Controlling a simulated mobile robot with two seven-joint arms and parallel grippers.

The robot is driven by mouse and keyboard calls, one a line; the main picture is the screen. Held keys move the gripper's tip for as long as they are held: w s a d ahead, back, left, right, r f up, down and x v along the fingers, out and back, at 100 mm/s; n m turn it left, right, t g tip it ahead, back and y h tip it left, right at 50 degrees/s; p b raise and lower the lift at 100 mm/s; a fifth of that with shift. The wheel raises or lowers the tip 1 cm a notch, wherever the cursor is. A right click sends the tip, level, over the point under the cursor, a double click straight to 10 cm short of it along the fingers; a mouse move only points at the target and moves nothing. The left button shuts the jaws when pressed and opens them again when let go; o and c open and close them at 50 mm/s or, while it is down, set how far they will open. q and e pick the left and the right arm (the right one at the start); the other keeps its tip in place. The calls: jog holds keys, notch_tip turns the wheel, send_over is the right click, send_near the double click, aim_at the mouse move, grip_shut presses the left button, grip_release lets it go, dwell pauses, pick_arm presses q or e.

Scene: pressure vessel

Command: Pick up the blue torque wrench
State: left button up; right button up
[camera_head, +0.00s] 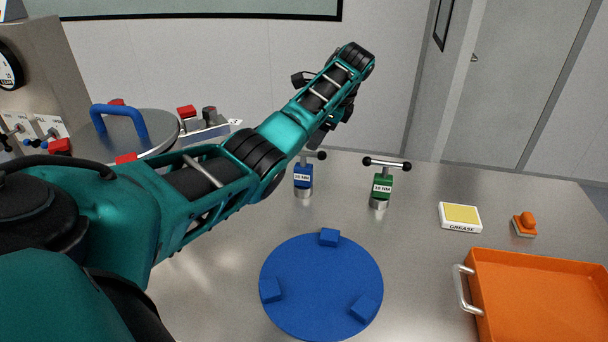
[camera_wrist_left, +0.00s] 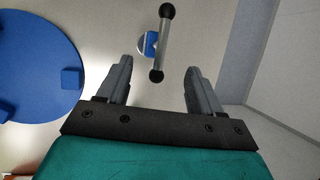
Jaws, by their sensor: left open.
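The blue torque wrench (camera_head: 303,178), labelled 20 NM or similar, stands upright on the metal table, with a black-knobbed T-bar on top. My left gripper (camera_head: 322,132) is above and just behind it, partly hidden by its own arm. In the left wrist view, the wrench's T-bar (camera_wrist_left: 164,45) lies lengthwise ahead of the gap between my open left fingers (camera_wrist_left: 160,66), with the blue body beneath it. The fingers are empty. A green 10 NM torque wrench (camera_head: 382,188) stands to the right. My right gripper is not in view.
A blue round plate (camera_head: 320,290) with three blocks lies in front of the wrenches. A grease box (camera_head: 460,217), an orange knob (camera_head: 524,224) and an orange tray (camera_head: 540,300) are at right. A vessel lid with a blue handle (camera_head: 120,112) is at left.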

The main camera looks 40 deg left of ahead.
aim_at(302, 159)
pick_arm(q)
jog(key=x, duration=0.6)
jog(key=shift+s, duration=0.1)
jog(key=shift+s+x, duration=0.2)
jog(key=shift+x, duration=2.4)
jog(key=shift+d, duration=0.1)
jog(key=shift+c, duration=0.4)
grip_shut()
